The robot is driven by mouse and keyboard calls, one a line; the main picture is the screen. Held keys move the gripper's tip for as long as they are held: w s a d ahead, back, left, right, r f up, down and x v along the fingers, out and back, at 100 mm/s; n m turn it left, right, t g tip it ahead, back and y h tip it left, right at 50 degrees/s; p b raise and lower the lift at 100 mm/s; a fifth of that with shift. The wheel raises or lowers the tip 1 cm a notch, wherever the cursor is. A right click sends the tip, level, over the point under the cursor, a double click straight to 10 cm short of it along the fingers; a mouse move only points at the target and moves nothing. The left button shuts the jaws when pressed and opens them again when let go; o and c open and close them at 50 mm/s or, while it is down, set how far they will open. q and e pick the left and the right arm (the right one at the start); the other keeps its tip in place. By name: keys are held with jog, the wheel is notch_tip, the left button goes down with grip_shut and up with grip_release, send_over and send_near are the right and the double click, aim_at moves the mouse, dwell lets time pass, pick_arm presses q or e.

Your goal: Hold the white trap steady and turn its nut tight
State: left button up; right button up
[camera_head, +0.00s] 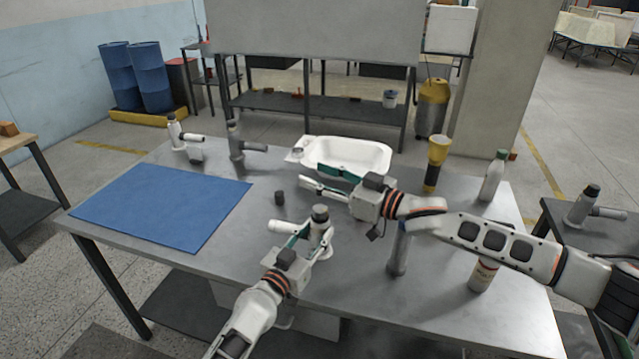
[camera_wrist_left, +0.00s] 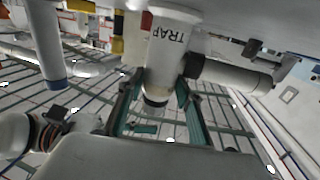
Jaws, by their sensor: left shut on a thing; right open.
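The white trap (camera_head: 321,240) stands on the grey table with a dark nut (camera_head: 320,211) at its top and a side pipe (camera_head: 284,227) pointing left. My left gripper (camera_head: 302,234) is shut on the trap's body. In the left wrist view the trap (camera_wrist_left: 166,60), lettered "TRAP", sits between its green fingers (camera_wrist_left: 158,106), with a dark ring and the side pipe (camera_wrist_left: 232,75) to the right. My right gripper (camera_head: 312,176) is open and empty, behind and above the trap, apart from the nut.
A small dark cylinder (camera_head: 280,197) stands just behind the trap. A white basin (camera_head: 372,152) lies behind my right gripper.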

pick_arm(q)
jog(key=o, duration=1.3)
